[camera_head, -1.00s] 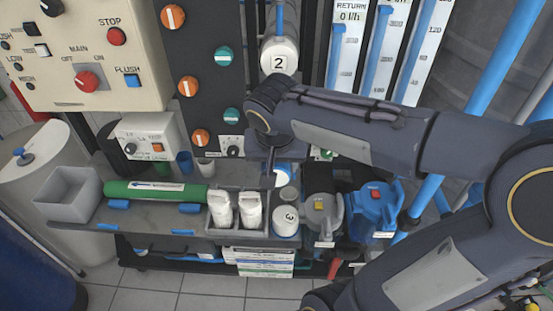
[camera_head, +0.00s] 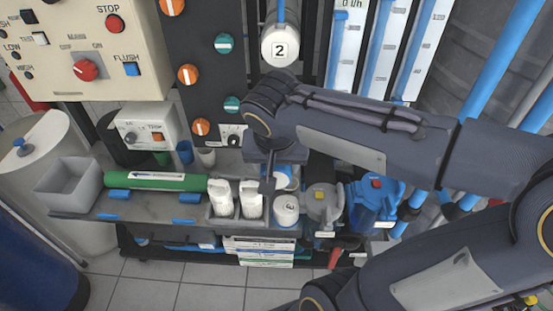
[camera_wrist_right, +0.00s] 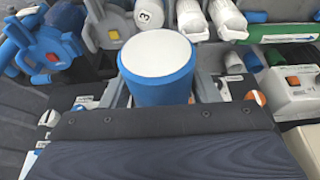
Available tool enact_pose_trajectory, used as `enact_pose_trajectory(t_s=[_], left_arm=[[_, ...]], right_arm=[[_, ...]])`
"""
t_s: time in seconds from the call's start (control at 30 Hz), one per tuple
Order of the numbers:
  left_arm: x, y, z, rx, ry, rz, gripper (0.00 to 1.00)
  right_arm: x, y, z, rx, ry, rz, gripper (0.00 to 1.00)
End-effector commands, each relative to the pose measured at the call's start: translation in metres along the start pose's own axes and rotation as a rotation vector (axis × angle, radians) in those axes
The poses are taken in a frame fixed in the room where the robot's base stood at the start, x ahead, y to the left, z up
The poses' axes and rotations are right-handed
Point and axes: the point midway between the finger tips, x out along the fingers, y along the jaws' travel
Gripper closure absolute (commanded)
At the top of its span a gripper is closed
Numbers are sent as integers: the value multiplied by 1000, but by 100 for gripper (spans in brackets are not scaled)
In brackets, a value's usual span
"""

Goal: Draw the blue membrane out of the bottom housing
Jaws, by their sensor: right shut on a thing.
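My right gripper (camera_head: 268,187) is in front of the rack, above the tray's right part. In the right wrist view the gripper (camera_wrist_right: 160,95) is shut on the blue membrane (camera_wrist_right: 155,90), a blue cylinder with a white round end facing the camera. In the head view only a small blue-and-white part of the membrane (camera_head: 283,180) shows beside the fingers. The bottom housing is hidden behind my right arm, so I cannot tell how much of the membrane is inside it. My left gripper is out of view.
The tray (camera_head: 180,224) also carries a green tube (camera_head: 155,181), two white bottles, and grey (camera_head: 322,205) and blue (camera_head: 372,203) clamp-like tools at right. A grey bin (camera_head: 68,188) stands at left. Housing 2 (camera_head: 280,47) is above my arm. Blue pipes (camera_head: 495,70) rise at right.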

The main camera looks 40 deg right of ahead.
Motion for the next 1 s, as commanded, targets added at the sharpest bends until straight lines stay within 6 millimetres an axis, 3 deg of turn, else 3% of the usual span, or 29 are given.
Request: enact_pose_trajectory(t_s=[0.47, 0.5, 0.67, 1.0], left_arm=[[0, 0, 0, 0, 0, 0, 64], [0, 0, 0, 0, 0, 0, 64], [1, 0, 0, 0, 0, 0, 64], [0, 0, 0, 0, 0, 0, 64]], right_arm=[[-2, 0, 6, 0, 1, 0, 78], [-2, 0, 6, 0, 0, 0, 42], [-2, 0, 6, 0, 0, 0, 21], [-5, 0, 6, 0, -1, 1, 19]])
